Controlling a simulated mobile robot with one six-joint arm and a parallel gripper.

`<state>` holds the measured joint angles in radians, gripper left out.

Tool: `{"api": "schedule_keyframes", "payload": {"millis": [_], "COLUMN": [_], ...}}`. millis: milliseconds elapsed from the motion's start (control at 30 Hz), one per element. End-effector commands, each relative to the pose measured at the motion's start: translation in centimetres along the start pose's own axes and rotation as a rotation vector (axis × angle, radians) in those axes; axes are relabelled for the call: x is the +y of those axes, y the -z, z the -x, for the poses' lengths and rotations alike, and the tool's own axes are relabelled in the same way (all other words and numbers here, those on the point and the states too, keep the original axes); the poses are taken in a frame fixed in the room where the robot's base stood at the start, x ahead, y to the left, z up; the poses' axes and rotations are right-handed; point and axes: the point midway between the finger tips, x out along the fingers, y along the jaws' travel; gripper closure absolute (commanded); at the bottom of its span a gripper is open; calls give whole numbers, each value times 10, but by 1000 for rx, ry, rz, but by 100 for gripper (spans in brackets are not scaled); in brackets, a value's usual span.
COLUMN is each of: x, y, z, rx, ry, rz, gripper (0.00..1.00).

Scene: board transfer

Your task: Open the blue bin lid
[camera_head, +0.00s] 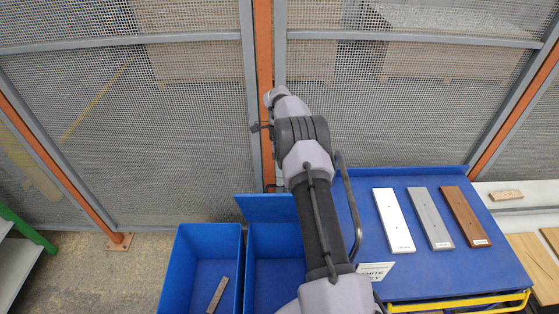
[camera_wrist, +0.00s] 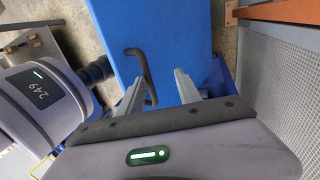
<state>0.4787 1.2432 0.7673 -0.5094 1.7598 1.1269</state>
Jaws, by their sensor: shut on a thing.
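The blue lid (camera_head: 268,208) shows at the back of the right blue bin (camera_head: 262,268), raised so that part of the bin's inside is in view. My arm covers the lid's right part. In the wrist view a blue panel, the lid (camera_wrist: 115,25), fills the middle and carries a dark bar handle (camera_wrist: 146,66). My gripper (camera_wrist: 158,76) has its two grey fingers on either side of this handle and is shut on it. In the head view the gripper is mostly hidden behind my arm.
A second blue bin (camera_head: 181,245) on the left is open, with a brown board (camera_head: 217,295) in it. A blue table (camera_head: 365,215) on the right holds a white board (camera_head: 393,220), a grey board (camera_head: 430,218) and a brown board (camera_head: 466,216). Mesh fencing (camera_head: 150,130) stands close behind.

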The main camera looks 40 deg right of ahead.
Motion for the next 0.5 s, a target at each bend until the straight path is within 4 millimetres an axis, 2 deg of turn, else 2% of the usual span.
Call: {"api": "schedule_keyframes", "payload": {"millis": [200,267,367,500], "x": [4,6,8,8], "y": [0,0,0,0], "z": [66,83,96,101], "rx": [-2,-4,-3,-4], "ry": [4,5,2,3], "rz": [-4,-5,-4,-5], "gripper": [67,67,67,67]}}
